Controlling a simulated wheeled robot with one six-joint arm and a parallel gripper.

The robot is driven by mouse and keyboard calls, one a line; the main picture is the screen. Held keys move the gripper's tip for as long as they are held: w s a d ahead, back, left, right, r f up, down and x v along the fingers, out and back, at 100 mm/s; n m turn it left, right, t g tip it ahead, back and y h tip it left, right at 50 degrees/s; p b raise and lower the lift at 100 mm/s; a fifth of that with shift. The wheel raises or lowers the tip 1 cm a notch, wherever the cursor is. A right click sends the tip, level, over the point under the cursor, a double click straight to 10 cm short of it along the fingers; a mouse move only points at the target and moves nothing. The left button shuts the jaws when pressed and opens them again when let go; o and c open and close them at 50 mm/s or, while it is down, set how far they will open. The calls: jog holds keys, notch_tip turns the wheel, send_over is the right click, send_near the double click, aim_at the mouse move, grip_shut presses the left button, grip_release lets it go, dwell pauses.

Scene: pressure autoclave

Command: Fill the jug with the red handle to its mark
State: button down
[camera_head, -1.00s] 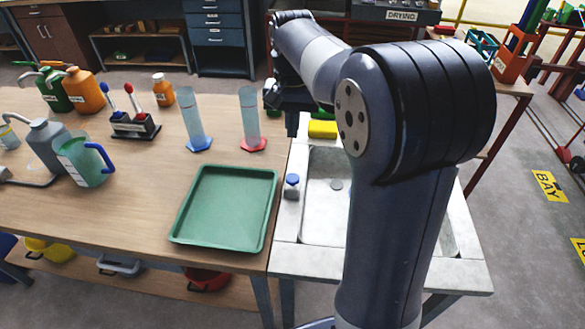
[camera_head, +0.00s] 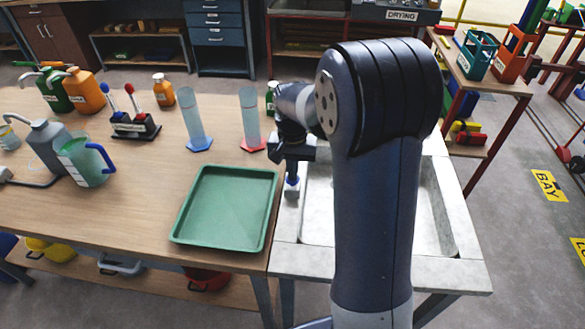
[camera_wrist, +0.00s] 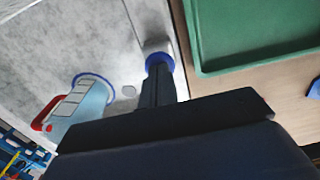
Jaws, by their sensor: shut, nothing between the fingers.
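The jug with the red handle (camera_wrist: 82,104) shows in the wrist view, in the sink basin (camera_wrist: 75,40). My gripper (camera_head: 291,174) is shut and empty, pointing down over the blue-topped button (camera_head: 292,186) on the sink's left edge. In the wrist view its fingertips (camera_wrist: 158,76) overlap the blue top (camera_wrist: 160,62). I cannot tell whether they touch it.
A green tray (camera_head: 225,208) lies on the bench left of the sink. Two tall cylinders, one blue-based (camera_head: 196,125) and one red-based (camera_head: 251,125), stand behind it. A green jug with a blue handle (camera_head: 82,160) stands at the left.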

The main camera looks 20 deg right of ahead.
notch_tip(320, 180, down, 2)
jog(key=shift+b, duration=0.6)
jog(key=shift+s+f, duration=0.25)
jog(key=shift+f, duration=0.1)
dwell(2.1)
notch_tip(320, 180, up, 15)
jog(key=p, duration=0.2)
jog(key=shift+w+p, duration=0.3)
jog(key=shift+p, duration=0.05)
jog(key=shift+f, duration=0.1)
dwell(1.0)
